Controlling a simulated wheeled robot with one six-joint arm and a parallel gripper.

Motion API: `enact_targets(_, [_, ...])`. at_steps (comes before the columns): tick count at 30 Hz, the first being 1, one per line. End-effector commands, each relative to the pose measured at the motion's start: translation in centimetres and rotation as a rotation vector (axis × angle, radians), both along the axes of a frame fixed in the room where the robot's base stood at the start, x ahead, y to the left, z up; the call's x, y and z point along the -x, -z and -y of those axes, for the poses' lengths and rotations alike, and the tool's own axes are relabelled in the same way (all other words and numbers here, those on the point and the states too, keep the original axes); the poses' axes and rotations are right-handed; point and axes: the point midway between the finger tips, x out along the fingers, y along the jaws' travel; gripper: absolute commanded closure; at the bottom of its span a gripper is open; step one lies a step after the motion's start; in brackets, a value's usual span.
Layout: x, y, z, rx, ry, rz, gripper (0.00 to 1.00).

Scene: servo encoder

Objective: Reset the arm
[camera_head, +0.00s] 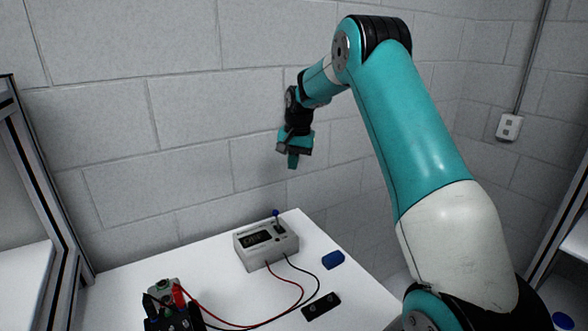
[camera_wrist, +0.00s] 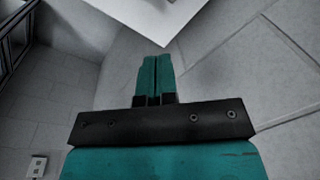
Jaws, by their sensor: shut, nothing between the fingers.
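My teal arm (camera_head: 410,120) rises on the right of the head view and bends over at the top. My gripper (camera_head: 293,160) hangs pointing down in front of the block wall, above and behind the back corner of the white table (camera_head: 130,280). It touches nothing. In the wrist view my gripper (camera_wrist: 158,62) has its two teal fingers together with nothing between them. A corner of the white table (camera_wrist: 150,15) shows beyond the fingertips.
A grey meter box (camera_head: 266,245) with a small display stands on the table. Red and black wires run from it to a dark device (camera_head: 170,312). A blue block (camera_head: 333,260) and a black strip (camera_head: 321,306) lie to the right. A wall socket (camera_head: 509,127) is at right.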

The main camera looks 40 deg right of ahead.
Motion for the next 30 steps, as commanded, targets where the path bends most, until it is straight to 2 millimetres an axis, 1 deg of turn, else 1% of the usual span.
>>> enact_targets(12, [0.0,0.0,-0.1,0.0,-0.003,0.001,1.0])
enact_targets(14, [0.0,-0.2,-0.7,-0.001,-0.02,0.003,1.0])
enact_targets(16, [0.4,-0.8,-2.5,-0.004,-0.071,0.009,1.0])
enact_targets(17, [0.7,-1.2,-3.7,-0.006,-0.104,0.012,1.0])
enact_targets(20, [2.6,-2.8,-9.4,-0.016,-0.269,0.031,1.0])
enact_targets(21, [3.9,-3.5,-12.1,-0.022,-0.353,0.04,1.0])
enact_targets(23, [6.4,-4.4,-16.2,-0.034,-0.487,0.057,1.0])
enact_targets(24, [8.3,-4.9,-18.8,-0.041,-0.576,0.068,1.0])
enact_targets(26, [11.5,-5.3,-22.4,-0.055,-0.709,0.085,1.0])
enact_targets(27, [13.9,-5.5,-24.6,-0.067,-0.798,0.095,1.0])
enact_targets(29, [17.7,-5.6,-27.5,-0.083,-0.93,0.115,1.0])
enact_targets(30, [20.3,-5.4,-29.1,-0.093,-1.012,0.127,1.0])
